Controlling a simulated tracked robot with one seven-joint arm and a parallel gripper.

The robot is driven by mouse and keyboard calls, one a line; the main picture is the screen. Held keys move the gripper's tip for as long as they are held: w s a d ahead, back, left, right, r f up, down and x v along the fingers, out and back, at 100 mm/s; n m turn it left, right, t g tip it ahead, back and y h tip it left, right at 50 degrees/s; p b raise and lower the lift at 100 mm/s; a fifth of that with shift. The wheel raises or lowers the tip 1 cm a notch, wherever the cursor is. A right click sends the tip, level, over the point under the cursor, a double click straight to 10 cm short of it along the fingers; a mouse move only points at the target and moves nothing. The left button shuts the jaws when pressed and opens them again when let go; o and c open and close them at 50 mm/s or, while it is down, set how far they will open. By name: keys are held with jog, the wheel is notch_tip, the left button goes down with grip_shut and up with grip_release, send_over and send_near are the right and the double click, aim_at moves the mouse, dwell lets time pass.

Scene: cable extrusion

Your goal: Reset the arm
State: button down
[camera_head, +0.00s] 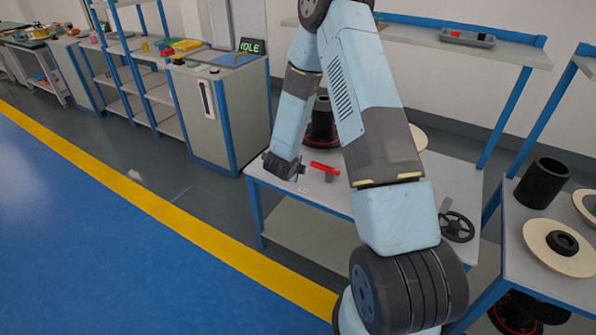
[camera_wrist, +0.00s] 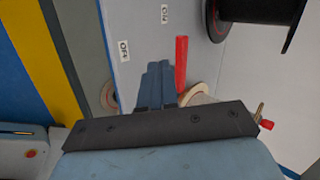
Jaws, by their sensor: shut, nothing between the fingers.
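My arm reaches down over a grey table (camera_head: 445,170) in the head view. My gripper (camera_head: 300,170) is low over the table's left part, just left of a red lever handle (camera_head: 324,168). In the wrist view my gripper (camera_wrist: 157,70) has its two blue-grey fingers together, with nothing between them. The red handle (camera_wrist: 181,62) stands just right of the fingertips there. An OFF label (camera_wrist: 124,50) and an ON label (camera_wrist: 164,13) lie on the tabletop. I cannot tell whether the fingers touch the handle.
A black spool (camera_head: 320,122) stands behind the handle. A black handwheel (camera_head: 457,227) is at the table's right. A shelf (camera_head: 430,40) runs above. A cabinet (camera_head: 228,115) with an IDLE display (camera_head: 251,45) stands left. The blue floor (camera_head: 90,230) in front is clear.

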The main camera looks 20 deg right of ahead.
dwell(0.3)
jog(key=s+a+r+n+y, duration=0.2)
jog(key=r+n, duration=0.2)
jog(key=r, duration=0.6)
jog(key=s+a+r+n+y, duration=0.2)
jog(key=r+n, duration=0.3)
jog(key=r, duration=0.4)
jog(key=s+a+r+n+y, duration=0.2)
jog(key=a+r+n, duration=0.15)
jog(key=r, duration=0.65)
jog(key=s+d+r+n, duration=0.2)
jog(key=s+r+n, duration=0.2)
jog(key=s, duration=0.6)
jog(key=s+d+r+n+g, duration=0.1)
jog(key=s+r+n, duration=0.3)
jog(key=s, duration=0.6)
jog(key=s+d+r+n+g, duration=0.1)
jog(key=s+r+n, duration=0.3)
jog(key=s, duration=0.6)
jog(key=shift+s+d+r+h, duration=0.25)
jog(key=shift+d+r+h, duration=0.05)
jog(key=shift+d+r, duration=0.6)
jog(key=shift+n, duration=0.25)
